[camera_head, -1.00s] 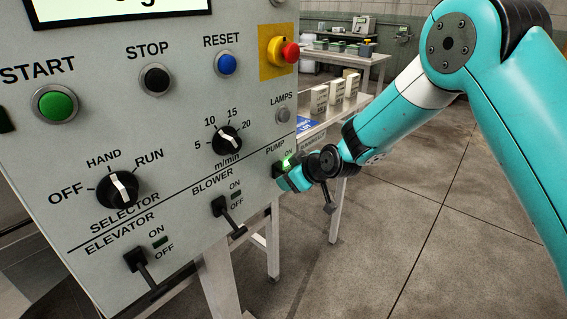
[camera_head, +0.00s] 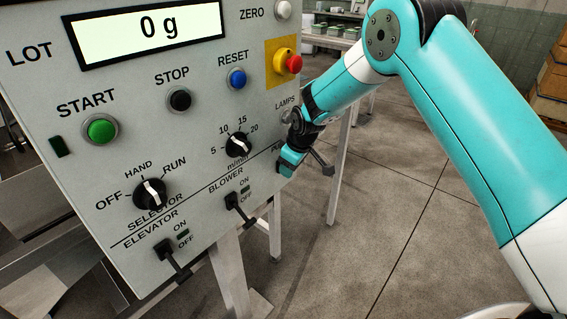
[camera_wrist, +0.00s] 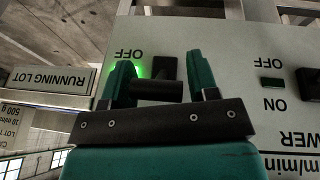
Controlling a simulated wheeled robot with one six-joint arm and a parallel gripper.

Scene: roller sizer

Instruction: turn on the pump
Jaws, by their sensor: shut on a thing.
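My gripper (camera_head: 289,164) is at the right edge of the grey control panel (camera_head: 70,190), over the partly hidden PUMP label. In the wrist view, which shows the panel upside down, the fingers (camera_wrist: 160,62) stand on either side of the black pump lever (camera_wrist: 155,90) and are shut on it. A green lamp (camera_wrist: 147,70) glows beside the lever, partly behind the left finger. The OFF label (camera_wrist: 128,54) shows near it; the pump's ON label is hidden. In the head view, my gripper hides the pump lamp and lever.
The blower switch (camera_head: 238,206) and elevator switch (camera_head: 168,252) sit lower left of my gripper, their lamps dark. A red emergency button (camera_head: 293,64) is above. The display (camera_head: 150,32) reads 0 g. Open floor (camera_head: 420,235) lies to the right.

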